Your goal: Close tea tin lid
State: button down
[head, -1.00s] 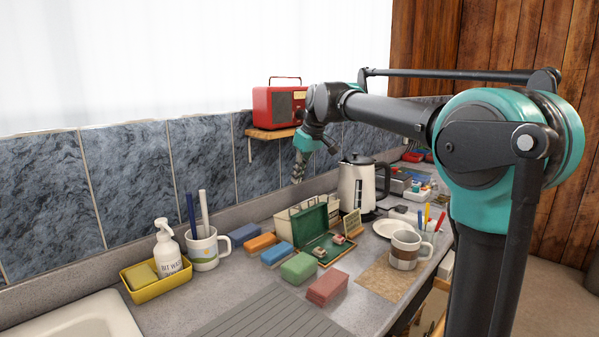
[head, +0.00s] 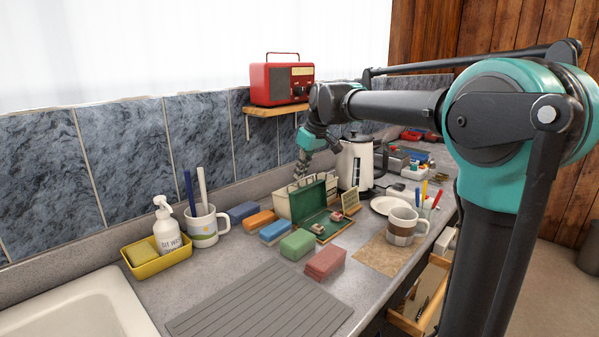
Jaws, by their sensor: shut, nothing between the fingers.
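A green hinged box (head: 325,224), which seems to be the tea tin, stands open on the grey counter. Its green lid (head: 308,203) stands up on the left side of the base, and a few small reddish-brown and pale items lie inside. My gripper (head: 300,177) is shut and empty, pointing down. It is just above and behind the top edge of the raised lid, over a cream rack or crate (head: 283,207). I cannot tell whether the fingertips touch the lid or the crate.
A white kettle (head: 354,166) stands close behind at the right. An upright cream card (head: 348,203) is beside the box. Colored blocks (head: 297,244), a mug (head: 404,226) and a plate (head: 389,205) surround it. A red radio (head: 282,82) sits on a shelf above.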

jog(key=shift+d, duration=0.1)
jog(key=shift+s+d+r+t+y, duration=0.25)
jog(key=shift+s+d+t+y, duration=0.15)
jog(key=shift+s+d+y, duration=0.4)
jog(key=s+d+f+t+y, duration=0.2)
jog(key=s+d, duration=0.1)
jog(key=d, duration=0.1)
jog(key=s+d+f+t+y, duration=0.1)
jog(key=s+d+f+y, duration=0.1)
jog(key=s+d, duration=0.1)
jog(key=s+d+f+t+y, duration=0.2)
jog(key=s+d+f, duration=0.1)
jog(key=d, duration=0.2)
jog(key=shift+t+y, duration=0.3)
jog(key=shift+y, duration=0.1)
jog(key=shift+s+d+f, duration=0.25)
jog(key=shift+f, duration=0.4)
jog(key=shift+s+d+f, duration=0.2)
jog(key=shift+d+f, duration=0.05)
jog(key=shift+f, duration=0.35)
